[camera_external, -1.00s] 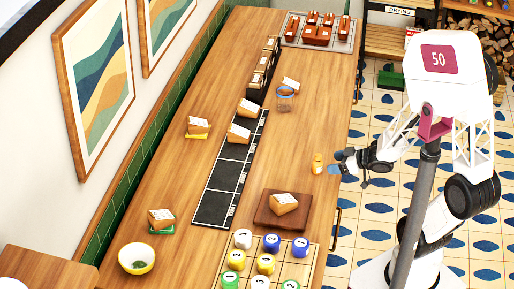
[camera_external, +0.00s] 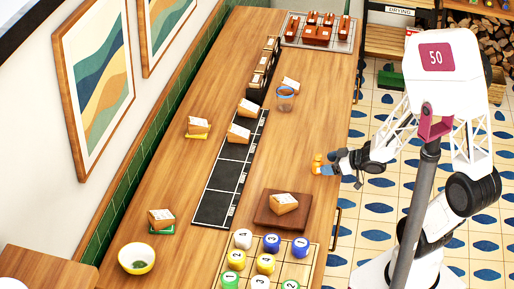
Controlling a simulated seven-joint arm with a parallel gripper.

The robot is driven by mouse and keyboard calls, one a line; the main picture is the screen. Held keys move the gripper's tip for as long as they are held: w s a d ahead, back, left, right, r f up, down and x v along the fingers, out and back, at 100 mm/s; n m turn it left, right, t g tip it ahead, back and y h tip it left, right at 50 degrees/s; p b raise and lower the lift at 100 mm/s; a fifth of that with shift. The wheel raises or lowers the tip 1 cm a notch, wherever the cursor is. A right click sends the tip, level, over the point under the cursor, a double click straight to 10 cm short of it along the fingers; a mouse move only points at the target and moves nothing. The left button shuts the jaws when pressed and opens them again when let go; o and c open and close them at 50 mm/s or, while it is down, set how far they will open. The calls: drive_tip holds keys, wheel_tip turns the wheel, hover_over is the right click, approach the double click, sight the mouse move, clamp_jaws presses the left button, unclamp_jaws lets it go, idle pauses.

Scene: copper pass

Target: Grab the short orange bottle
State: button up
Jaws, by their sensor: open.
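The short orange bottle (camera_external: 317,160) stands upright near the right edge of the long wooden counter. My gripper (camera_external: 323,164) is right at it, coming in from the right at low height. The fingers are open and partly cover the bottle's lower part. Whether they touch it is too small to tell.
A wooden board (camera_external: 268,218) with a cheese wedge lies in front of the bottle, near a grid of numbered pieces (camera_external: 266,262). A black strip mat (camera_external: 225,180) runs along the counter's middle. The wood around the bottle is mostly clear.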

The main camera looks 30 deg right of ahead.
sight(318, 155)
drive_tip(key=shift+x, duration=2.5)
drive_tip(key=shift+c, duration=0.2)
drive_tip(key=c, duration=1)
drive_tip(key=shift+w+r, duration=0.1)
drive_tip(key=shift+r, duration=0.65)
wheel_tip(318, 155, up, 2)
drive_tip(key=shift+r, duration=0.1)
drive_tip(key=s, duration=0.3)
drive_tip(key=s+d, duration=0.1)
drive_tip(key=s, duration=0.3)
drive_tip(key=s+d, duration=0.1)
drive_tip(key=s, duration=0.2)
drive_tip(key=shift+s+r, duration=0.35)
drive_tip(key=shift+r, duration=0.05)
drive_tip(key=shift+s+d+r, duration=0.1)
drive_tip(key=shift+s+d, duration=0.1)
drive_tip(key=shift+s, duration=1)
drive_tip(key=shift+s+d+r, duration=0.15)
drive_tip(key=shift+s, duration=1.05)
